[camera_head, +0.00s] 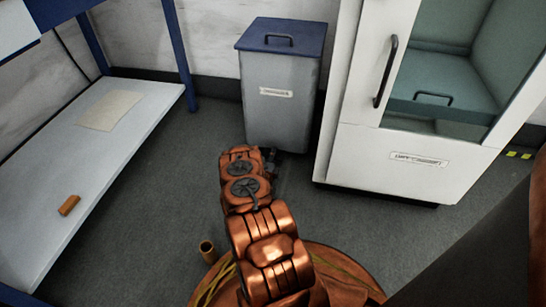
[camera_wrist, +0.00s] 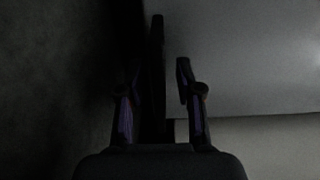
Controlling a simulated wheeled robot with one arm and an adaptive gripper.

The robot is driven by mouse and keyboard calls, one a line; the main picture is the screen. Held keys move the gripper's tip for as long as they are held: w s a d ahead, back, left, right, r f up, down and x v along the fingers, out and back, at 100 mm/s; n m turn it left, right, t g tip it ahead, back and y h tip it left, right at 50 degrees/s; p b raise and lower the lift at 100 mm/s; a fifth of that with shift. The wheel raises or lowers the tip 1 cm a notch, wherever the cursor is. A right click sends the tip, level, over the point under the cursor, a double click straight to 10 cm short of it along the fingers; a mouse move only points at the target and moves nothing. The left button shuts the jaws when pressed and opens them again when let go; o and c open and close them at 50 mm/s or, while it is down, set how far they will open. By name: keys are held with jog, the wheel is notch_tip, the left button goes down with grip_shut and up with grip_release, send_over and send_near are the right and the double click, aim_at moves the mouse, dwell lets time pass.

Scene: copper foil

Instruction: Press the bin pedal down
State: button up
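The bin (camera_head: 278,112) is a grey box with a blue lid (camera_head: 282,35), standing upright against the back wall with the lid closed. A pale label is on its front. My gripper (camera_head: 274,160) is low at the bin's front base, mostly hidden behind my copper-coloured arm. The pedal cannot be made out in the head view. In the dark wrist view my gripper (camera_wrist: 160,72) has its two fingers apart. A dark upright strip shows between them; I cannot tell whether it is the pedal or whether a finger touches it.
A white cabinet (camera_head: 365,165) with a glass door stands close to the bin's right. A shelf bench (camera_head: 110,150) with a paper sheet (camera_head: 110,110) and a small orange-brown block (camera_head: 69,205) is at left.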

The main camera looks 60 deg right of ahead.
grip_shut()
dwell(0.4)
jog(key=shift+w+a, duration=0.1)
jog(key=shift+w, duration=0.05)
